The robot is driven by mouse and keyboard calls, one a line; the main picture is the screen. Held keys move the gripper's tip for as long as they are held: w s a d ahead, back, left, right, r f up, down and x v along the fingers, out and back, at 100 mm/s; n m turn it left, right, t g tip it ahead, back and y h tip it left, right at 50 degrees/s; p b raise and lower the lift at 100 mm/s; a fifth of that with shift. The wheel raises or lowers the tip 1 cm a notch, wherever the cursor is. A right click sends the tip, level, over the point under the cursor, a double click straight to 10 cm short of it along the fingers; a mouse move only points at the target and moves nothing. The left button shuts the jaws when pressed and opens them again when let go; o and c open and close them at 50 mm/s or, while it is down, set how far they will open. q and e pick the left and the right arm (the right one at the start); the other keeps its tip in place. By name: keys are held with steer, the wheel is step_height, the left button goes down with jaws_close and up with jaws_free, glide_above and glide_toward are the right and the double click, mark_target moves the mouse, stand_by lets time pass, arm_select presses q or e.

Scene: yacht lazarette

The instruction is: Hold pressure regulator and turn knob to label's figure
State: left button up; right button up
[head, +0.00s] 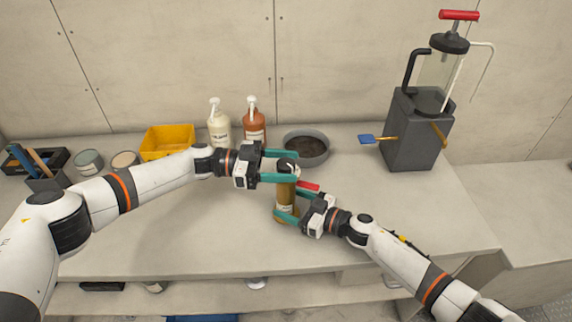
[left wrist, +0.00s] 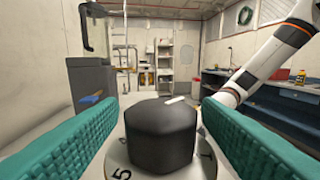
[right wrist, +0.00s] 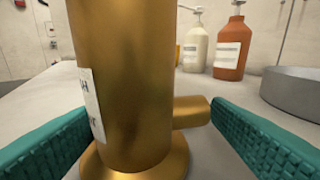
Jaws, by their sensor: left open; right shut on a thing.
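The pressure regulator (head: 287,201) is an upright brass cylinder on the bench; in the right wrist view its body (right wrist: 125,80) has a flared base and a side stub (right wrist: 192,112). A white label (right wrist: 92,105) shows edge-on, its figure unreadable. The dark knob (left wrist: 162,130) on top has a white pointer mark. The pale dial (left wrist: 115,160) under it shows a 5 and a 1; the rest is hidden. My left gripper (head: 296,167) is open, its fingers either side of the knob, with gaps visible. My right gripper (head: 284,203) is shut on the regulator's body.
A grey round bowl (head: 308,142), an orange bottle (head: 255,127) and a white bottle (head: 219,130) stand behind. A yellow bin (head: 168,142) is at the left. A dark pump stand (head: 412,135) is at the right. The bench front (head: 180,240) is clear.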

arm_select(q)
steer(key=shift+d, duration=0.25)
steer(key=c, duration=1)
steer(key=shift+s, duration=0.1)
steer(key=shift+f+t, duration=0.1)
steer(key=shift+t, duration=0.3)
